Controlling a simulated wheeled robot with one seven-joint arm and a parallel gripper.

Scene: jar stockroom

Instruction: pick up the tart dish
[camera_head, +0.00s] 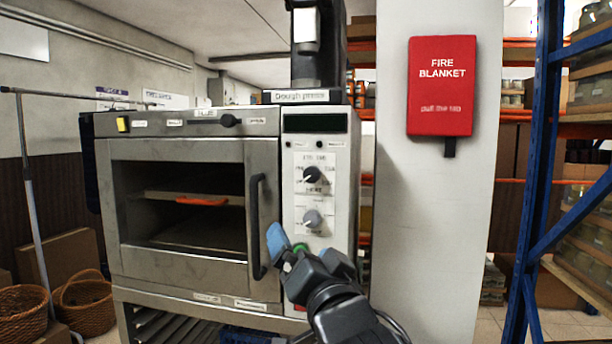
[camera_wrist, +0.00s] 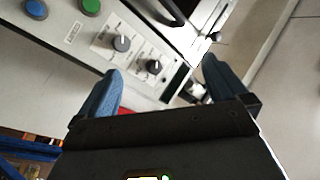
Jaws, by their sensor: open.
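A shallow orange-red item (camera_head: 202,201), which may be the tart dish, lies on a rack inside the oven (camera_head: 190,291). It shows through the front window, and its exact shape is unclear. The oven door looks shut, with a dark vertical handle (camera_head: 257,228) on its right side. My gripper (camera_head: 292,243) is in front of the oven's control panel, just right of the handle. In the wrist view my gripper (camera_wrist: 161,70) has its two blue fingers wide apart, with nothing held between them. The orange-red item is not in the wrist view.
The control panel has knobs (camera_head: 312,174) and a green button (camera_head: 300,247) close to my gripper. A white pillar with a red fire blanket (camera_head: 441,86) stands to the right, before blue racking (camera_head: 541,150). Wicker baskets (camera_head: 84,306) sit at lower left.

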